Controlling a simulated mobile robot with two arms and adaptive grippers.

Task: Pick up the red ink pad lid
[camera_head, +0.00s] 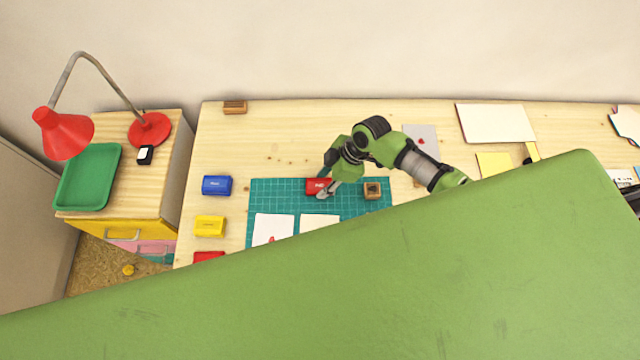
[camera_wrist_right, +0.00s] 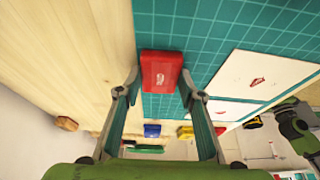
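The red ink pad lid (camera_head: 317,186) lies on the teal cutting mat (camera_head: 258,200) near its upper edge. In the right wrist view my right gripper (camera_wrist_right: 161,76) is open, with one fingertip on each side of the lid and a small gap at each side.
A wooden stamp (camera_head: 372,190) stands right of the lid. White papers (camera_head: 272,229) lie below on the mat. A blue pad (camera_head: 216,185), a yellow pad (camera_head: 209,226) and another red pad (camera_head: 208,256) line the table's left side. A large green surface blocks the lower head view.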

